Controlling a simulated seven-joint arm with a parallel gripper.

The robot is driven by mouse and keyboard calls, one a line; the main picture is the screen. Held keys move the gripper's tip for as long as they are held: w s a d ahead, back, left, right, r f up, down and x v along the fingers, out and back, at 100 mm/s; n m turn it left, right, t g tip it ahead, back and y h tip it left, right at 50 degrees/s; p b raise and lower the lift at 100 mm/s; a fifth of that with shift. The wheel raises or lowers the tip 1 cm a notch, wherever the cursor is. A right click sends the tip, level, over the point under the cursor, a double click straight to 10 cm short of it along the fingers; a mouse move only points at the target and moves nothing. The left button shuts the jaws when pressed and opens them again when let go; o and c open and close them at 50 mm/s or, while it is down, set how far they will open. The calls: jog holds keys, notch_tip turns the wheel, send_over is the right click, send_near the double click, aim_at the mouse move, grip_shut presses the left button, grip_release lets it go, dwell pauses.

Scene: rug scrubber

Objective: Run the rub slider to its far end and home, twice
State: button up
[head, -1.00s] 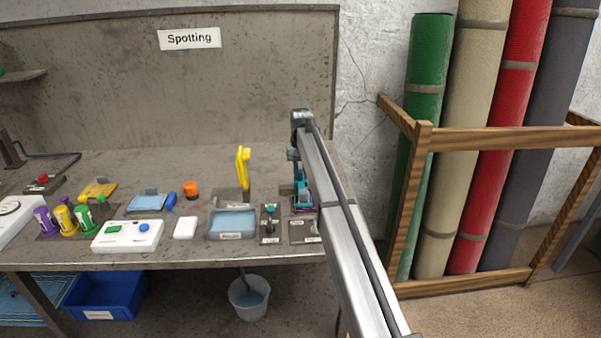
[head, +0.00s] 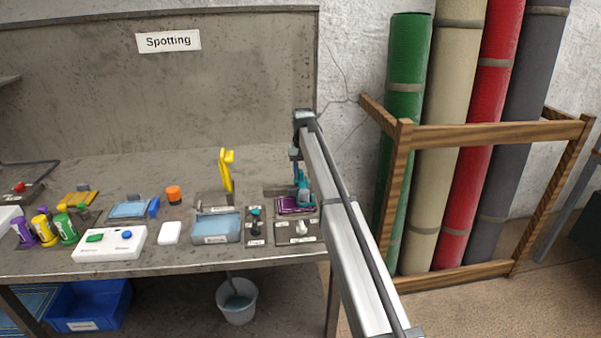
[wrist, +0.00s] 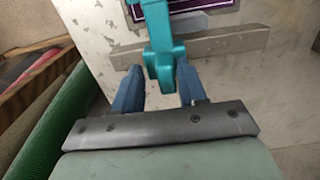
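The teal rub slider piece (head: 303,187) stands at the right end of the bench, behind the purple rug patch (head: 295,205). In the wrist view the teal piece (wrist: 160,45) runs down from the top between the blue fingers of my gripper (wrist: 158,82). The purple patch (wrist: 195,5) shows at the top edge there. My arm hides part of the slider in the head view.
A knob panel (head: 255,240) and a blue tray (head: 216,228) stand left of the slider. A yellow upright piece (head: 227,172) and several bottles are farther left. A wooden rack (head: 480,135) with rolled rugs stands close on the right.

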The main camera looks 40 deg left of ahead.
jog(key=shift+a+r, duration=0.1)
jog(key=shift+r, duration=0.45)
notch_tip(320, 180, up, 13)
jog(key=shift+f, duration=0.1)
dwell(0.4)
jog(key=f, duration=1.4)
jog(key=shift+s+a, duration=0.15)
jog(key=shift+s, duration=0.1)
grip_shut()
